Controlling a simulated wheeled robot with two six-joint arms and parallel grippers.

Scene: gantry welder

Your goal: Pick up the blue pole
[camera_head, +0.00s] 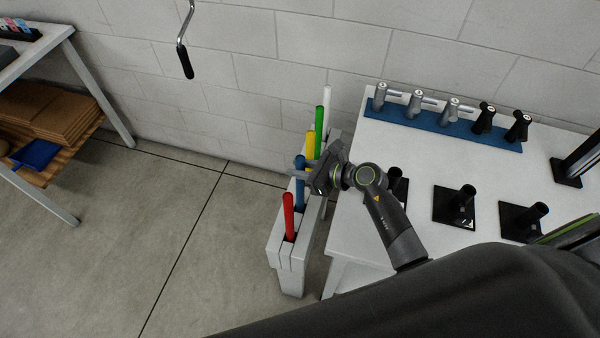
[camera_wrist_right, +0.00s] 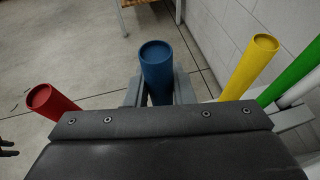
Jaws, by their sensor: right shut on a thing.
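The blue pole (camera_head: 299,182) stands upright in the white rack (camera_head: 284,247), between the red pole (camera_head: 289,217) and the yellow pole (camera_head: 311,145). My right gripper (camera_head: 302,172) is shut on the blue pole near its upper part. In the right wrist view the blue pole (camera_wrist_right: 157,72) rises between the two grey fingers, with its round top toward the camera. Its lower end is hidden in the rack. My left gripper is not in view.
Green (camera_head: 319,130) and white (camera_head: 327,104) poles stand farther back in the rack. A white table (camera_head: 388,144) beside it carries black stands and a blue strip (camera_head: 440,124) of grey and black tools. Open floor (camera_head: 150,230) lies left.

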